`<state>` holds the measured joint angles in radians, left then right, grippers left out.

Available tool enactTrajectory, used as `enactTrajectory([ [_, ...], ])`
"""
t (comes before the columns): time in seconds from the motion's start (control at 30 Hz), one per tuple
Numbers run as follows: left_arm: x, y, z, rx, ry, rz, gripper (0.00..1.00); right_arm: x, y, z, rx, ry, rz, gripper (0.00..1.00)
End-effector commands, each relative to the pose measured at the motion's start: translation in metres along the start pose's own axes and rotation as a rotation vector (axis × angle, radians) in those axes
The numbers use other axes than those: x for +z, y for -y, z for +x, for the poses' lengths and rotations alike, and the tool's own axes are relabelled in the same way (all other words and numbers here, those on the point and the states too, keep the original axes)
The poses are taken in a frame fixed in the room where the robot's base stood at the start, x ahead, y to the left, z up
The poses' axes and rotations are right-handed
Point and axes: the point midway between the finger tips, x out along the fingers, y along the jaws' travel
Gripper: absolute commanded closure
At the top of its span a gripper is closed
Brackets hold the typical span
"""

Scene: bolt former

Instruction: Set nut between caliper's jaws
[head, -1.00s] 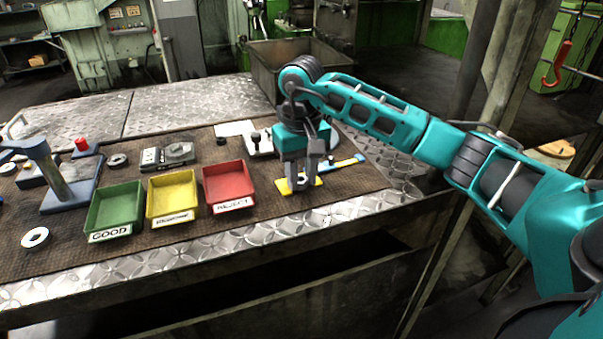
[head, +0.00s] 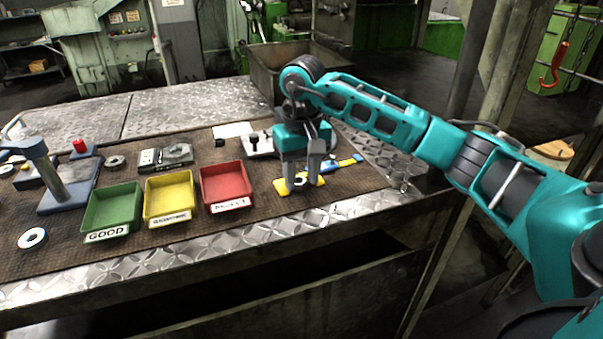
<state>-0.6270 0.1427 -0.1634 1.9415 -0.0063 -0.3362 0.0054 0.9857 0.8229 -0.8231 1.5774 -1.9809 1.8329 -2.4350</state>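My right gripper (head: 301,184) points down over the right part of the mat. Its two grey fingers are apart. A small dark nut (head: 298,182) shows between the fingertips, with a gap beside it, low by the yellow jaws of the caliper (head: 281,187). The caliper's blue and yellow bar (head: 345,163) runs off behind the gripper to the right. The fingers hide part of the jaws, so I cannot tell whether the nut touches them. My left gripper is not in view.
Green (head: 112,209), yellow (head: 170,196) and red (head: 226,185) bins stand left of the caliper. A blue-grey stand (head: 66,192), a pale ring (head: 32,238) and a grey device (head: 166,156) lie further left. The table's metal front edge (head: 270,232) is close.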

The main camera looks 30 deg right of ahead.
Motion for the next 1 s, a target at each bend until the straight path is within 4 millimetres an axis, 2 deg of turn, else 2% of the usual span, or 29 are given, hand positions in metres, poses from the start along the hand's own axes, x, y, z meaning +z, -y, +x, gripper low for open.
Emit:
enactTrajectory([
  [0.03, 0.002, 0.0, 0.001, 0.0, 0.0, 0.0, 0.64, 0.006, 0.006, 0.015, -0.003, 0.027, -0.01, 0.43],
  [0.23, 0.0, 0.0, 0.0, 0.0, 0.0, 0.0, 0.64, 0.006, 0.007, 0.013, -0.005, 0.028, -0.012, 0.43],
  [0.37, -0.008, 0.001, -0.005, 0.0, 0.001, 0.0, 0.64, 0.006, 0.007, 0.002, -0.006, 0.028, -0.014, 0.43],
  [0.47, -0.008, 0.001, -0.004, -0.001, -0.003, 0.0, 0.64, 0.004, 0.007, -0.014, -0.006, 0.021, -0.015, 0.43],
  [0.8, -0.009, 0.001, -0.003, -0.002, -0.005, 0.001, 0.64, 0.002, 0.004, -0.096, -0.001, 0.016, -0.009, 0.43],
  [1.0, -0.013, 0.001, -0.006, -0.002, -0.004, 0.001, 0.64, 0.002, 0.004, -0.119, 0.0, 0.017, -0.009, 0.43],
])
